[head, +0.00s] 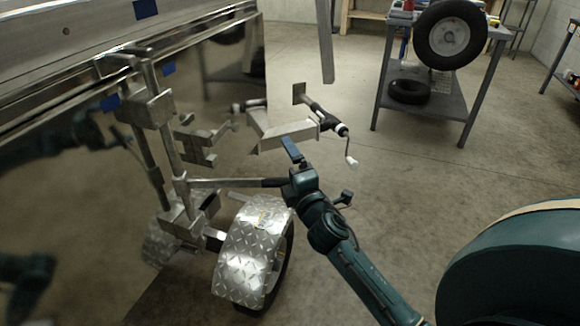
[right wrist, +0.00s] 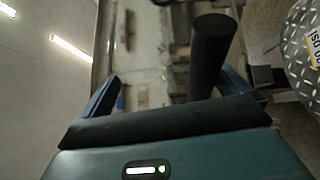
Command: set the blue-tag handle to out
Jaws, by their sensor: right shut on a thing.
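The handle (head: 235,183) is a metal lever with a black grip. It sticks out to the right from the upright lock rod (head: 166,130) on the shiny trailer door. My right gripper (head: 289,167) is at its outer end, shut on the black grip. In the right wrist view the dark round grip (right wrist: 212,55) stands between the two blue fingers, close to the right one. Blue tags show on the trailer, one beside the upper rod bracket (head: 168,69) and one lower left (head: 110,102). Which tag belongs to this handle is unclear. My left gripper is not in view.
A diamond-plate fender (head: 250,255) over a wheel is just below the handle. The trailer tongue with a crank jack (head: 348,155) lies beyond my gripper. A grey cart (head: 425,105) with tyres stands at the back right.

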